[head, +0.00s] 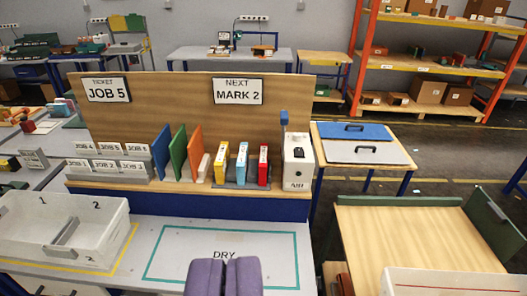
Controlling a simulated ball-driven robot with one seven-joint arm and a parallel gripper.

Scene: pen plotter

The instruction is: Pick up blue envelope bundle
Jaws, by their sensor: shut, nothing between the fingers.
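My gripper (224,270) shows at the bottom edge as two purple fingers. They are shut together and empty, in front of the grey table with the green DRY outline (180,229). I cannot clearly pick out a blue envelope bundle. An upright blue panel (160,152) stands on the wooden shelf, left of a green and an orange one. A narrow blue binder-like item (241,165) stands between yellow and red ones on the same shelf. Both are beyond my gripper and apart from it.
A white bin (25,240) with compartments marked 1 and 2 sits at left. A white AIR box (298,165) ends the shelf at right. The wooden backboard (180,85) rises behind. A wooden table (415,235) stands at right. The DRY area looks clear.

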